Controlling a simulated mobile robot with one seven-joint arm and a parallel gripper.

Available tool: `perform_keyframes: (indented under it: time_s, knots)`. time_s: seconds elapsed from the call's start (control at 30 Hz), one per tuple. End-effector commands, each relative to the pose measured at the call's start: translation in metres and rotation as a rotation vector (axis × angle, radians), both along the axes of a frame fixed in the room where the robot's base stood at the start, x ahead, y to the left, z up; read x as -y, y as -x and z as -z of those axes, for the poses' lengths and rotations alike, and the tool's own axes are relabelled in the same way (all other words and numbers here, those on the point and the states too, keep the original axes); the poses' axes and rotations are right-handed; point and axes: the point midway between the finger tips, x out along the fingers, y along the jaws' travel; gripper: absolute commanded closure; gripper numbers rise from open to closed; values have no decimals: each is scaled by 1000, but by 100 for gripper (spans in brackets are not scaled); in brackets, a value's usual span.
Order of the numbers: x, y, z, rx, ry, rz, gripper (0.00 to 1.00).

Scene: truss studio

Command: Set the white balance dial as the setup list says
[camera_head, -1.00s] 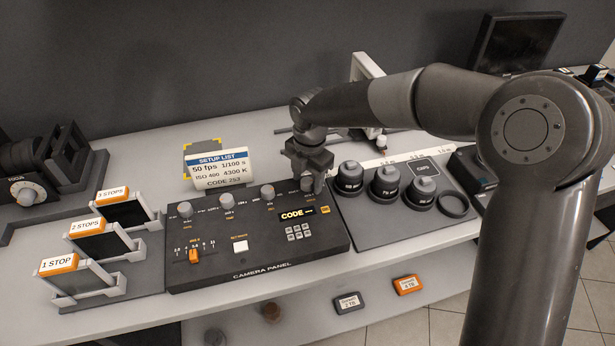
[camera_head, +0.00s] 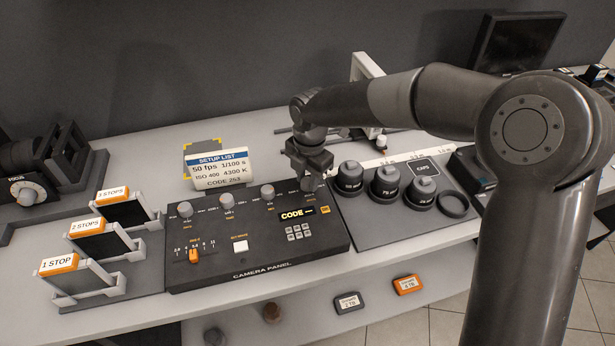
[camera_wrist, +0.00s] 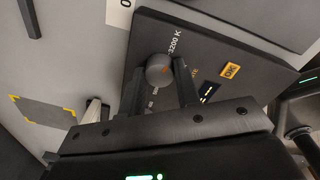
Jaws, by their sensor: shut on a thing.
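The camera panel (camera_head: 262,262) is a dark slab with a row of grey dials along its back. My gripper (camera_head: 311,182) points down at the rightmost dial, its jaws shut on it. The setup list card (camera_head: 221,170) stands behind the panel and reads 50 fps, 1/100 s, ISO 400, 4300 K and a code.
Other dials, such as one (camera_head: 267,192), stand left of my gripper. A code display (camera_head: 297,214) and keypad (camera_head: 299,232) lie in front. Filter holders (camera_head: 95,240) stand left.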

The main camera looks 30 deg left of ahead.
Motion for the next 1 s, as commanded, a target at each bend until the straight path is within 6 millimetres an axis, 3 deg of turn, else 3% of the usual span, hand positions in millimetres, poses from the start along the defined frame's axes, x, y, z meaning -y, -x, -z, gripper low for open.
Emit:
perform_keyframes:
  time_s: [0.27,1.0]
  knots:
    - [-1,0,-1,1,-3,162,93]
    - [-1,1,-1,2,-3,859,93]
